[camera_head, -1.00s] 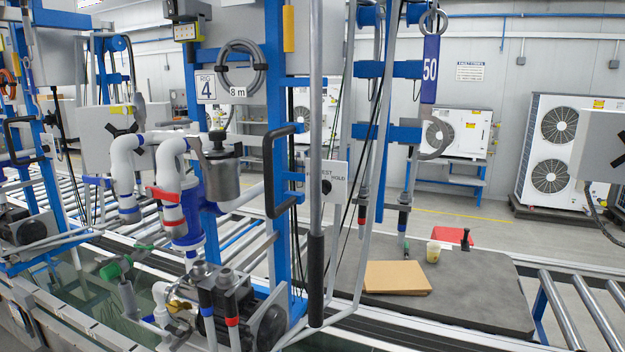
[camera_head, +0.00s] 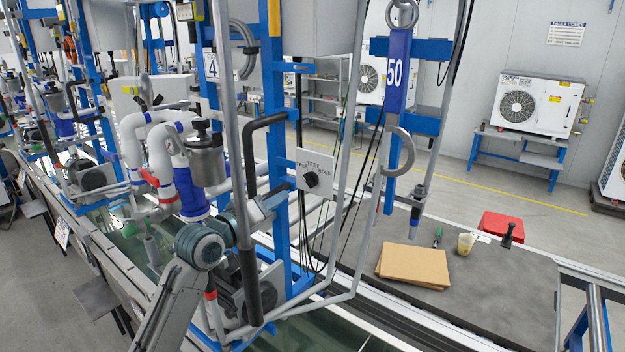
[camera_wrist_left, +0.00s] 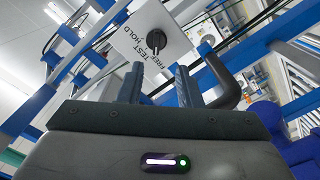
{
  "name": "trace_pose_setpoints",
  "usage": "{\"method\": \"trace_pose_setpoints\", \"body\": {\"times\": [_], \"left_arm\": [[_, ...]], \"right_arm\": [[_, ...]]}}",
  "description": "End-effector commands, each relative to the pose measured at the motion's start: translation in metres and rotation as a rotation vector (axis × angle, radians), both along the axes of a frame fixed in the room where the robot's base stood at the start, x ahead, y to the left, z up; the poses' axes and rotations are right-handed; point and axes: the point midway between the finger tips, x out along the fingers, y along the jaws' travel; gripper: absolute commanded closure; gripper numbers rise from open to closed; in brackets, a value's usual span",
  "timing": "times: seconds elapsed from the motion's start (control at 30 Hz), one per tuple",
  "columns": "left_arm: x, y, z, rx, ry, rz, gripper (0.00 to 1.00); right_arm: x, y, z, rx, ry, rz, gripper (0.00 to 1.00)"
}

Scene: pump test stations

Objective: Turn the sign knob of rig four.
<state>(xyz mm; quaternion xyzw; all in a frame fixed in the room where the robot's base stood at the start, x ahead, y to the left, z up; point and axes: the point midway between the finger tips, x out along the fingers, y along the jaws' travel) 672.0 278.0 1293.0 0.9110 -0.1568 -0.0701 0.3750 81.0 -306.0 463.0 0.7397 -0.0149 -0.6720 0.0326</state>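The sign knob (camera_head: 311,180) is a round black knob on a white plate (camera_head: 327,163) marked FREE, TEST and HOLD, on rig four's blue frame. The knob (camera_wrist_left: 156,40) also shows in the left wrist view, in front of my fingers. I cannot tell for sure which word it points at. My right gripper is not in view.
A black bar handle (camera_head: 252,180) and a grey pole (camera_head: 235,120) stand close to my left arm. Grey hanging tubes and a blue 50 tag (camera_head: 397,72) are right of the plate.

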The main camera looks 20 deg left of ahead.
Motion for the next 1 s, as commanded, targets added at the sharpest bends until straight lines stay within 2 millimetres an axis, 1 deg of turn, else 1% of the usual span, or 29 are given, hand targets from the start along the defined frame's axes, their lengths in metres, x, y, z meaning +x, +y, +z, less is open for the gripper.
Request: {"method": "trace_pose_setpoints", "body": {"times": [0.03, 0.17, 0.27, 0.4, 0.5, 0.6, 0.7, 0.8, 1.0], "left_arm": [[0.002, -0.002, 0.007, -0.006, -0.006, -0.004, 0.68], [0.014, -0.007, 0.009, -0.012, -0.006, -0.005, 0.68], [0.031, -0.013, 0.011, -0.012, -0.006, -0.005, 0.68], [0.058, -0.023, 0.01, -0.011, -0.005, -0.004, 0.68], [0.074, -0.029, 0.01, -0.009, -0.006, -0.004, 0.68], [0.086, -0.033, 0.008, -0.008, -0.005, -0.003, 0.68], [0.095, -0.035, 0.007, -0.008, -0.006, -0.003, 0.68], [0.099, -0.037, 0.006, -0.006, -0.007, -0.004, 0.68], [0.1, -0.037, 0.004, -0.005, -0.007, -0.004, 0.68]], "right_arm": [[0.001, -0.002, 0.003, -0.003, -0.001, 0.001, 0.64], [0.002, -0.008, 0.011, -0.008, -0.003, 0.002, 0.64], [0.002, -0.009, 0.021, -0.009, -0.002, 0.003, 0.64], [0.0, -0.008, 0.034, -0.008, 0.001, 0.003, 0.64], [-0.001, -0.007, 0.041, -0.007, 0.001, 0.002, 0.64], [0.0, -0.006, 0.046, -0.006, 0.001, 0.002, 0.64], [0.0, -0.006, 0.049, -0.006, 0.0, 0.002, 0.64], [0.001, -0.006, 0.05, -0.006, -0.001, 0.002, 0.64], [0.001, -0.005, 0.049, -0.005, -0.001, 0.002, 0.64]]}}
